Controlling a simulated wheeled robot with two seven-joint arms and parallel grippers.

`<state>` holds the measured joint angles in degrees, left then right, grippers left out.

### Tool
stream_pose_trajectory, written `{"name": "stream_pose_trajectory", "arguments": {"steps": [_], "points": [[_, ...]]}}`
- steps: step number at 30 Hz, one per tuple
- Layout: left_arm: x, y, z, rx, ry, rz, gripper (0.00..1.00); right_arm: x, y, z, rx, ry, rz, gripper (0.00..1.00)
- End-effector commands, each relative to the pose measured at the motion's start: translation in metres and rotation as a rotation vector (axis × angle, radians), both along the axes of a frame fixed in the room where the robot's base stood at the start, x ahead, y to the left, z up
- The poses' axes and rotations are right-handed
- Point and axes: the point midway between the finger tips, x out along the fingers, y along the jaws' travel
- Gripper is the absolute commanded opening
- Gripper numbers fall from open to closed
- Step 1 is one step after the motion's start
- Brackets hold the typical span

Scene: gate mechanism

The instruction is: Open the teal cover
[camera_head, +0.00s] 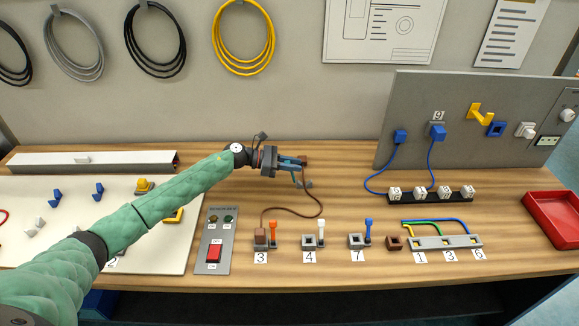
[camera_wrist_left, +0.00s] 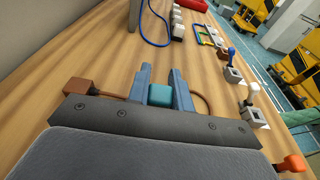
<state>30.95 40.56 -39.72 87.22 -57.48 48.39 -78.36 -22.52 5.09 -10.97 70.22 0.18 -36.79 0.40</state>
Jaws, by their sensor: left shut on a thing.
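A small teal block (camera_wrist_left: 160,95) sits between the two blue-grey fingers of my left gripper (camera_wrist_left: 161,78) in the left wrist view. The gripper is shut on it. I cannot tell whether this block is the teal cover or part of it. In the head view my left gripper (camera_head: 297,166) is low over the middle of the wooden bench, behind the row of levers. The fingers hide most of the teal piece there. No other teal cover shows clearly. My right gripper is not in view.
A brown block (camera_head: 304,160) on a brown cable (camera_head: 322,205) is just behind the gripper. Fixtures with orange (camera_head: 272,230), white (camera_head: 320,228) and blue (camera_head: 369,228) levers stand in front. A grey upright panel (camera_head: 410,110) and a red tray (camera_head: 552,237) are at right.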

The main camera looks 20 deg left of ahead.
Motion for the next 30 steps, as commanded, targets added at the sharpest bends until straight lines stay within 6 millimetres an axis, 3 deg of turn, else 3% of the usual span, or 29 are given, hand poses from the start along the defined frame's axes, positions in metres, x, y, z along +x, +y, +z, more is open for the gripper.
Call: {"name": "stream_pose_trajectory", "arguments": {"steps": [12,13,16,29,30], "points": [[0.0003,-0.0018,-0.0002,0.030,0.008,0.001,0.00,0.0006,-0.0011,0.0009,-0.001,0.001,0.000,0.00],[0.0003,-0.0018,-0.0003,0.030,0.008,0.001,0.25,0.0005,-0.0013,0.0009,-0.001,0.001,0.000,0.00],[0.0004,-0.0016,-0.0003,0.030,0.008,0.002,0.44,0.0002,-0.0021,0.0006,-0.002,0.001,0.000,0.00],[-0.0010,0.0048,-0.0004,0.030,0.008,0.003,0.44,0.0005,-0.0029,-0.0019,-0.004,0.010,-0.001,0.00],[-0.0016,0.0079,-0.0002,0.030,0.008,0.003,0.44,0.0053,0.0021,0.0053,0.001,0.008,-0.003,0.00]]}}
